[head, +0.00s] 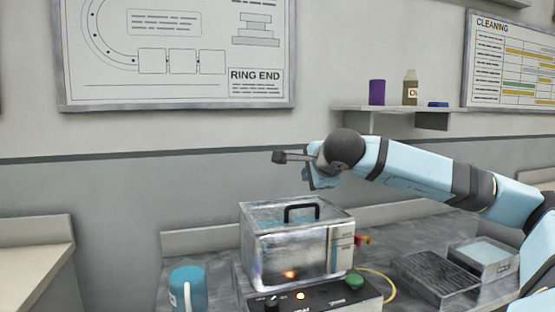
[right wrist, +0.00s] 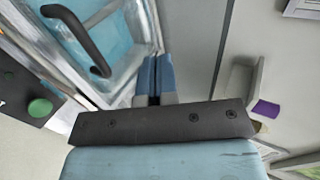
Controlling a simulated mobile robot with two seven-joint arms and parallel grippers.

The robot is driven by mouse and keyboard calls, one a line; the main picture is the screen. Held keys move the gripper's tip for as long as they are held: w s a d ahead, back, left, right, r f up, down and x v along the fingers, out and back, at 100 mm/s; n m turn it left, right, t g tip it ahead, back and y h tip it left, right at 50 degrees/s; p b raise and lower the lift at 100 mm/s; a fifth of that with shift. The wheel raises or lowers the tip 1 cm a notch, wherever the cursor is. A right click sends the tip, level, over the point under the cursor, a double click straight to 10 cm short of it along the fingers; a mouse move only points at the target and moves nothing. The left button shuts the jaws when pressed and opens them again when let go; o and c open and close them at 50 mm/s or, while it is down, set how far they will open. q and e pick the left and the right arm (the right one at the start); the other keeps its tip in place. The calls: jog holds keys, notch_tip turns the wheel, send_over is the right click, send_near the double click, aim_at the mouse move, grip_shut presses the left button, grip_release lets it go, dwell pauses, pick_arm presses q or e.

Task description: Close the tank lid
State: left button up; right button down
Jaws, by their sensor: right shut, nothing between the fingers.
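The tank (head: 290,252) is a clear-walled box on the bench with bluish contents. Its lid (head: 265,215) is see-through, with a black handle (head: 301,207) standing up from it. The lid appears to lie flat across the tank top; I cannot tell whether it sits fully down. My right gripper (head: 277,157) is shut and empty above and behind the tank, apart from the lid. In the right wrist view, my shut fingers (right wrist: 154,76) are beside the tank's rim, and the handle (right wrist: 82,42) is at upper left. My left gripper is not in view.
A control panel with a green button (head: 354,281) is in front of the tank. A dark ribbed tray (head: 437,277) and a grey bin (head: 484,258) are at right. A wall shelf (head: 385,109) holds small items.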

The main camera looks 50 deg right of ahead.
aim_at(311, 204)
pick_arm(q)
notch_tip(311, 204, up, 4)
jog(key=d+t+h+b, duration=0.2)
pick_arm(e)
jog(key=shift+s+a+f, duration=0.1)
jog(key=shift+s+f, duration=0.1)
jog(key=shift+f, duration=0.35)
jog(key=shift+s+a+f, duration=0.1)
jog(key=shift+s+f, duration=0.1)
jog(key=shift+f, duration=0.3)
jog(key=shift+s+a+f+b, duration=0.1)
jog(key=shift+s+f+b, duration=0.1)
jog(key=shift+f+b, duration=0.25)
pick_arm(q)
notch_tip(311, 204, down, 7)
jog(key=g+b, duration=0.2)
jog(key=b, duration=0.2)
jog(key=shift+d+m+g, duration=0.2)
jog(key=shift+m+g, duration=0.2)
pick_arm(e)
jog(key=shift+s+a+f, duration=0.2)
jog(key=shift+s+f, duration=0.15)
jog(key=shift+f, duration=0.35)
jog(key=shift+s+a+f, duration=0.2)
jog(key=shift+s+f, duration=0.1)
jog(key=shift+f, duration=0.4)
